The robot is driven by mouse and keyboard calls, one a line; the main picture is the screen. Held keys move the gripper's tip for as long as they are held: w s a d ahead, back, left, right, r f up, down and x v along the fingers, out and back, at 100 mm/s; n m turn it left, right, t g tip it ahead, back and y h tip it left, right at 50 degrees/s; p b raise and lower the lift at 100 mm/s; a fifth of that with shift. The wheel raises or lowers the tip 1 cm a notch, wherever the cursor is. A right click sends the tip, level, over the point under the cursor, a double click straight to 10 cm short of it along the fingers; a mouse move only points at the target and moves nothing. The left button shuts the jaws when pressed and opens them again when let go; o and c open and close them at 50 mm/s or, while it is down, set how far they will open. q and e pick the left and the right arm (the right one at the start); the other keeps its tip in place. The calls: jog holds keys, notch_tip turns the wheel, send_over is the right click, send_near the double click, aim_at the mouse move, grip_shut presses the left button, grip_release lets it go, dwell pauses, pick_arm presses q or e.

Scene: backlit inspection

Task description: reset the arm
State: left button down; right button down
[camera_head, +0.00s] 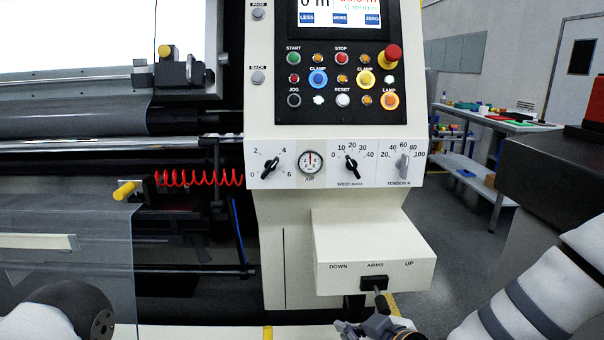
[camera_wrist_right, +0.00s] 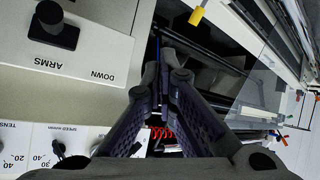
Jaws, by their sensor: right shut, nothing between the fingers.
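The arms lever (camera_head: 376,284) is a dark knob on a black base, on the front of a cream box (camera_head: 330,245) marked DOWN, ARMS and UP. In the right wrist view the lever (camera_wrist_right: 52,22) stands at the top left, apart from my fingers. My right gripper (camera_head: 372,326) is at the bottom of the head view, just below the lever and partly cut off by the frame. In the wrist view my right gripper (camera_wrist_right: 165,72) is shut and empty, beside the box's DOWN end. My left gripper is not in view.
A control panel (camera_head: 282,104) with buttons and a screen rises above the box, over a row of dials (camera_head: 351,164). A red coiled hose (camera_head: 200,178) and rollers lie left. A workbench (camera_head: 500,124) with coloured items stands back right. Grey floor (camera_head: 450,235) shows on the right.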

jog(key=s+d+f+m+g+h, duration=0.1)
jog(key=s+d+f+m+g, duration=0.2)
jog(key=s+f, duration=0.95)
jog(key=s+d+f+m+g+h, duration=0.1)
jog(key=s+d+m+g, duration=0.1)
jog(key=s, duration=0.8)
jog(key=s+d+f+m+g+h, duration=0.1)
jog(key=s+d+g, duration=0.3)
jog(key=s, duration=0.7)
jog(key=s+d+f+m+g+h+p, duration=0.1)
jog(key=s+d+m+g+h, duration=0.1)
jog(key=s, duration=0.8)
jog(key=d+g, duration=0.1)
jog(key=d, duration=0.1)
jog(key=shift+s+d+m, duration=0.15)
jog(key=shift+d+m, duration=0.2)
jog(key=shift+m, duration=0.05)
